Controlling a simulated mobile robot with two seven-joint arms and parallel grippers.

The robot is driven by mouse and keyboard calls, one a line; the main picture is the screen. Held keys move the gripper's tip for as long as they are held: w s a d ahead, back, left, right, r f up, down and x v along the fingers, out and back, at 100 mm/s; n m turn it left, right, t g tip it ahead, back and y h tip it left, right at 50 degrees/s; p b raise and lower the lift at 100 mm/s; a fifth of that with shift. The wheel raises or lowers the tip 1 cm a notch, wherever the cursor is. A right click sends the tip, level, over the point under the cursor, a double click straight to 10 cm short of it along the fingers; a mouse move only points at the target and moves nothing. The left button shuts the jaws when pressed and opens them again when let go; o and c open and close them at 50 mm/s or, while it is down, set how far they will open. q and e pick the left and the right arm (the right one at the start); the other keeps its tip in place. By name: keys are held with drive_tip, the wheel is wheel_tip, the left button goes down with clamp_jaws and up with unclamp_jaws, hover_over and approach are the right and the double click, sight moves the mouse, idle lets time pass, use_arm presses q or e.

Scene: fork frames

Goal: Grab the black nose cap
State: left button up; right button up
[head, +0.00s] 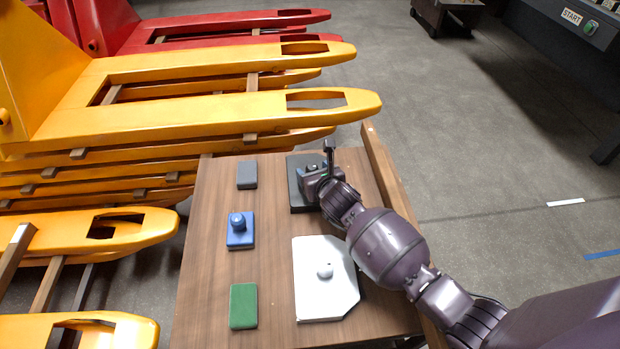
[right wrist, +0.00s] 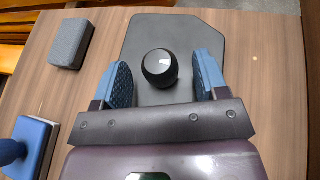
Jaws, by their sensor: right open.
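The black nose cap (right wrist: 160,68) is a round, glossy dark knob on a dark grey plate with cut corners (right wrist: 190,27). My right gripper (right wrist: 163,76) is open, with one blue-padded finger on each side of the cap and a gap on both sides. In the head view my right gripper (head: 317,171) is over the dark plate (head: 298,203) at the far right of the wooden table and mostly hides the cap. My left gripper is not in view.
On the table (head: 208,270) are a grey block (head: 247,174), a blue block (head: 240,235) with a blue knob, a green block (head: 243,306) and a white plate (head: 318,300) with a white knob. A raised wooden edge (head: 382,160) runs along the right. Yellow forks (head: 200,111) lie beyond.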

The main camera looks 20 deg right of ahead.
drive_tip(key=shift+w+f, duration=0.35)
drive_tip(key=shift+w, duration=0.3)
drive_tip(key=shift+w+r, duration=0.15)
drive_tip(key=shift+r, duration=0.05)
drive_tip(key=c, duration=1.1)
drive_tip(key=shift+o, duration=0.2)
drive_tip(key=shift+r, duration=0.1)
